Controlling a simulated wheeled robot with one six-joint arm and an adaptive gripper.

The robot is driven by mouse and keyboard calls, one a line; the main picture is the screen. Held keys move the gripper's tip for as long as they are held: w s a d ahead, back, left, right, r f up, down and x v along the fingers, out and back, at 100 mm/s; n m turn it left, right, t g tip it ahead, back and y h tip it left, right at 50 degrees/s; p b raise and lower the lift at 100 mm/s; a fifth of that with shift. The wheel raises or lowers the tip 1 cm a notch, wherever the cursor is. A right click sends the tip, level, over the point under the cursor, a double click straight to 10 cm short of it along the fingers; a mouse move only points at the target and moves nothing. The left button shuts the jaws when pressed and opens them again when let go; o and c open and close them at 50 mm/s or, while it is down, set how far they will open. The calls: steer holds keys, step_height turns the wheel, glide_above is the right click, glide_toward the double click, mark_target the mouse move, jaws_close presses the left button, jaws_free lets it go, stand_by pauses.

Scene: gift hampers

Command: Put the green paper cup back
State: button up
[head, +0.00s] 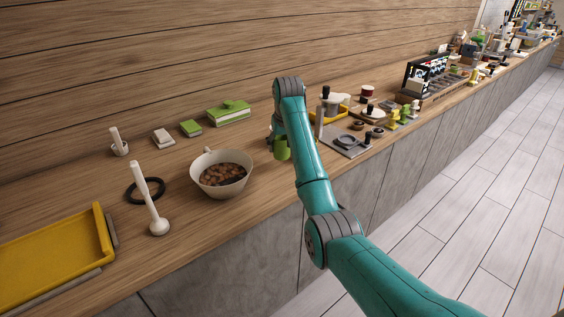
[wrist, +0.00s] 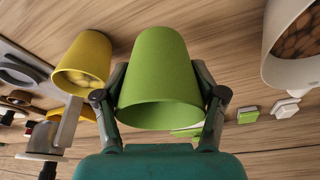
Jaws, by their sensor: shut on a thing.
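The green paper cup (wrist: 160,65) fills the middle of the wrist view, with its wide rim toward the bottom of that picture. My gripper (wrist: 160,85) is shut on it, one finger on each side. In the head view the green cup (head: 281,149) shows partly, left of my teal arm and right of the white bowl. I cannot tell whether its base touches the counter. A yellow cup (wrist: 84,60) stands beside it, apart, at the left of the wrist view; my arm seems to hide it in the head view.
The white bowl (head: 208,160) of brown balls stands left of my gripper. A grey board (head: 346,146) with tools lies right of my arm. Green boxes (head: 229,112) lie at the back. A yellow tray (head: 62,262) is at front left. Bare counter shows in front of the bowl.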

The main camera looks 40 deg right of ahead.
mark_target(282, 159)
steer(key=shift+d+f, duration=0.1)
steer(key=shift+f, duration=2.8)
steer(key=shift+f, duration=0.15)
steer(key=o, duration=1.3)
